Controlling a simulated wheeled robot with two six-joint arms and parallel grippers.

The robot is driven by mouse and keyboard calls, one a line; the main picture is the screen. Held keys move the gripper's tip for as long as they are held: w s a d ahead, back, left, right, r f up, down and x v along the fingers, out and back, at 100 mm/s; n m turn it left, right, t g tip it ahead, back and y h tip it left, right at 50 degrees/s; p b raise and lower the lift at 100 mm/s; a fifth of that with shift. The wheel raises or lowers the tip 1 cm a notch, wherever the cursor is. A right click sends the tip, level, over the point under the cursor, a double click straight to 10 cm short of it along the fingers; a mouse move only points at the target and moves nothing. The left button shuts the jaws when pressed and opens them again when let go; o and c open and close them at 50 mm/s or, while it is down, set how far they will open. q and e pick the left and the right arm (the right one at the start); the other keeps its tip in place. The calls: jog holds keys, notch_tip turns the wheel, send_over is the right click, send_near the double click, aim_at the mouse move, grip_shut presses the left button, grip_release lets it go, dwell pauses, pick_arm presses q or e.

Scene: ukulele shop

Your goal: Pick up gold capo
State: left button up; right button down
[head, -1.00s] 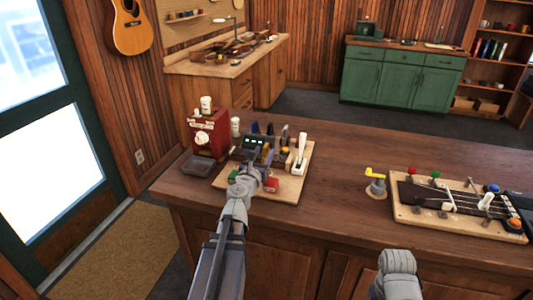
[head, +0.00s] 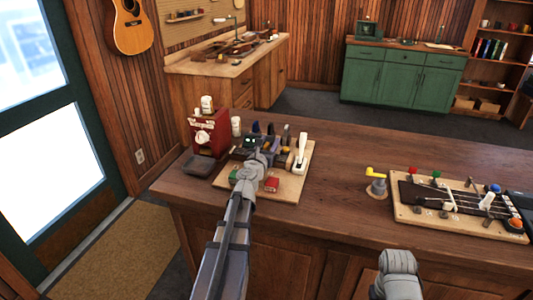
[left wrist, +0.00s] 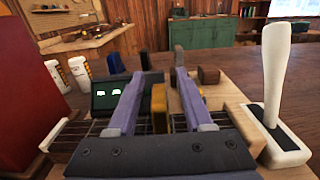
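A gold capo (left wrist: 159,104) stands upright in the wire rack on the counter in the left wrist view, in the gap between my left fingers. My left gripper (left wrist: 162,76) is open, with a finger to each side of the gold piece and space visible on both sides. In the head view my left gripper (head: 262,158) is over the wooden board, and its wrist partly hides the rack; I cannot make out the gold capo clearly there. A grey part of my right arm shows at the bottom, but no right fingers show.
A white-handled lever (head: 301,153) stands close right of the rack. A dark red machine (head: 209,133) stands at left. A small green-lit display (left wrist: 107,92) is beside the left finger. A ukulele (head: 460,200) lies on a board at right. The mid-counter (head: 335,165) is clear.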

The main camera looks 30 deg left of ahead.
pick_arm(q)
grip_shut()
jog(key=shift+r, duration=0.1)
pick_arm(e)
jog(key=shift+r, duration=0.1)
dwell(0.5)
